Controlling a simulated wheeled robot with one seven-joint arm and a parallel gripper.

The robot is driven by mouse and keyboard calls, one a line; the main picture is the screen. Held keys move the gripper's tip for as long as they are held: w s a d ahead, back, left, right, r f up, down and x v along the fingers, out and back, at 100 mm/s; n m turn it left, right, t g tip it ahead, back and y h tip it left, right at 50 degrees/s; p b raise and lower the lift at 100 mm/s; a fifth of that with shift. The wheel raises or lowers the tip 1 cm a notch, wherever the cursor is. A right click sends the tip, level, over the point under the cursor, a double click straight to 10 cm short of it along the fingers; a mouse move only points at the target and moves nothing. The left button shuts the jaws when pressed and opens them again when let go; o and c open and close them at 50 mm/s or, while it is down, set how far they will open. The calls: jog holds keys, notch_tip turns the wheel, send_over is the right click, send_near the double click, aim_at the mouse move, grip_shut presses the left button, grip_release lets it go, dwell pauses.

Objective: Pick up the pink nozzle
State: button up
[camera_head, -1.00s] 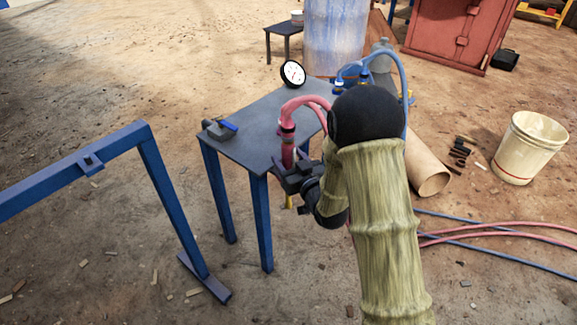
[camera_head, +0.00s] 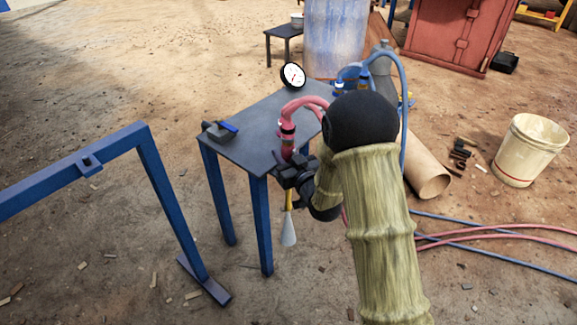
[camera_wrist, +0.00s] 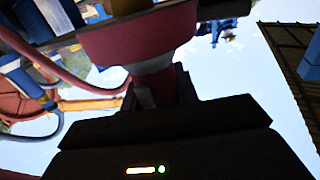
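The grey table (camera_head: 262,120) holds a round gauge (camera_head: 292,75), a small tool with a blue handle (camera_head: 221,130) and a blue hose fitting (camera_head: 364,78). A blue metal frame (camera_head: 165,190) stands at left.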

jog(key=shift+c, duration=0.9)
notch_tip(320, 180, up, 18)
jog(key=p, duration=0.6)
notch_tip(320, 180, up, 20)
jog(key=p, duration=1.3)
dwell(0.8)
jog(key=shift+w+f+p, duration=0.1)
jog(key=shift+f+p, duration=0.05)
jog(key=shift+p, duration=0.2)
